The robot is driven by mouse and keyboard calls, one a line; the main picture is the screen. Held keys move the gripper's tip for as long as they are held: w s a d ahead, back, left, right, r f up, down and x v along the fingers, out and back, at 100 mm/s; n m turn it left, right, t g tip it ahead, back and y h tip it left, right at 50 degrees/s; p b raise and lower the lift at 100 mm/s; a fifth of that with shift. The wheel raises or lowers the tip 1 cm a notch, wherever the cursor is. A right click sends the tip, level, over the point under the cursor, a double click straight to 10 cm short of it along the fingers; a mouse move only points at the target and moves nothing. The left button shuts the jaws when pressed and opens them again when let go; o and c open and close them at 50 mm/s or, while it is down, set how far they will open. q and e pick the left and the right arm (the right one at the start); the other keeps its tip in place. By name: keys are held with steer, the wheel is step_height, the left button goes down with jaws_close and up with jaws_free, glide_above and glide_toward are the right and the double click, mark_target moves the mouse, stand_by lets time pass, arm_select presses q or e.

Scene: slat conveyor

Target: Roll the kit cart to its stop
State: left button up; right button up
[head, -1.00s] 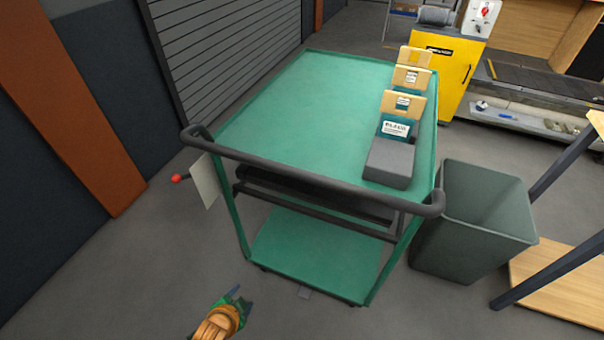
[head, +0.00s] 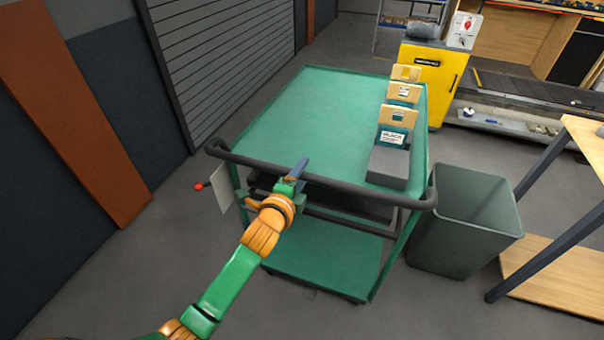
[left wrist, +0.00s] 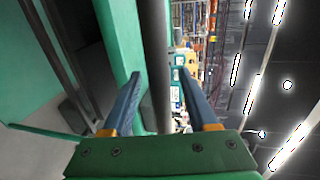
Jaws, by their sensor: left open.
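The green kit cart (head: 290,115) stands ahead of me with a dark push handle (head: 340,192) along its near side. A row of kit boxes (head: 398,115) and a grey block (head: 388,166) sit on the right of its top. My left gripper (head: 296,178) is at the handle, left of its middle. In the left wrist view the open left gripper (left wrist: 160,97) has the handle bar (left wrist: 155,60) between its two blue fingers, with gaps showing beside the bar. My right gripper is not in view.
A grey bin (head: 465,220) stands close to the cart's right side. A wooden table (head: 585,140) with dark legs is at the right. A yellow cabinet (head: 432,80) and a conveyor (head: 520,90) are behind. A shutter wall (head: 225,60) runs along the left.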

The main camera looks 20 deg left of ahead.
arm_select(q)
steer(key=shift+c, duration=0.2)
jaws_close()
steer(key=shift+f, duration=0.15)
stand_by(1.2)
